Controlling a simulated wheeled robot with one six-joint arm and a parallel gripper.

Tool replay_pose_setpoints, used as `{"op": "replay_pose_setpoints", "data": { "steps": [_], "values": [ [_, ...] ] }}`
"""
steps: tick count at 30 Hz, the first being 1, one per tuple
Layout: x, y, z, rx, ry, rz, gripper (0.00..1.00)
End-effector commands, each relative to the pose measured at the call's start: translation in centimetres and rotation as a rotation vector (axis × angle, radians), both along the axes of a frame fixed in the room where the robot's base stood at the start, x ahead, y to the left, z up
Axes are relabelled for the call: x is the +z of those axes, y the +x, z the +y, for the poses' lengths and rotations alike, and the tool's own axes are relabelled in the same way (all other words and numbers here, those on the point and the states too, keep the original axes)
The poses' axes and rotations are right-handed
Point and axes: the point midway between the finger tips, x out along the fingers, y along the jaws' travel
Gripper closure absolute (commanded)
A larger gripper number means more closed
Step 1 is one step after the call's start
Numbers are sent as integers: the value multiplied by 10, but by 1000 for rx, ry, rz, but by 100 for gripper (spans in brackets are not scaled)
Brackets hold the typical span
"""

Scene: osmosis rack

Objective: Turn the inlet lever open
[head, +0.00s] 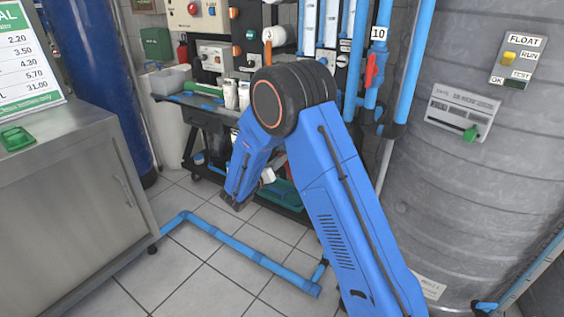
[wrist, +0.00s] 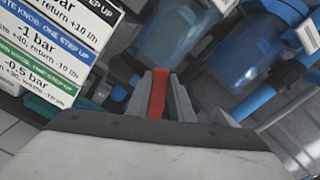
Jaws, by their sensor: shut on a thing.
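In the wrist view, my gripper (wrist: 161,82) is shut on a narrow red lever (wrist: 158,95), which stands upright between the two grey fingers. It appears to be the inlet lever; its pivot and lower end are hidden by the gripper. In the head view, my blue arm bends down in front of the lower part of the rack, and the grip itself is hidden there. Another red lever (head: 371,70) sits on the blue pipe under the 10 tag, apart from my arm.
Clear blue-capped housings (wrist: 250,48) and a printed bar-settings card (wrist: 45,45) are close around my gripper. A grey tank (head: 470,190) stands right, a steel cabinet (head: 75,200) left. A blue pipe (head: 235,245) runs along the tiled floor.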

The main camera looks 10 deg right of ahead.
Motion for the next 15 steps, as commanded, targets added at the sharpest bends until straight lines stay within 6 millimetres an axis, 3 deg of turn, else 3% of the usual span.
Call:
{"op": "replay_pose_setpoints", "data": {
  "steps": [15],
  "values": [
    [-21, 15, 16, 2, -346, 347, 100]
  ]
}}
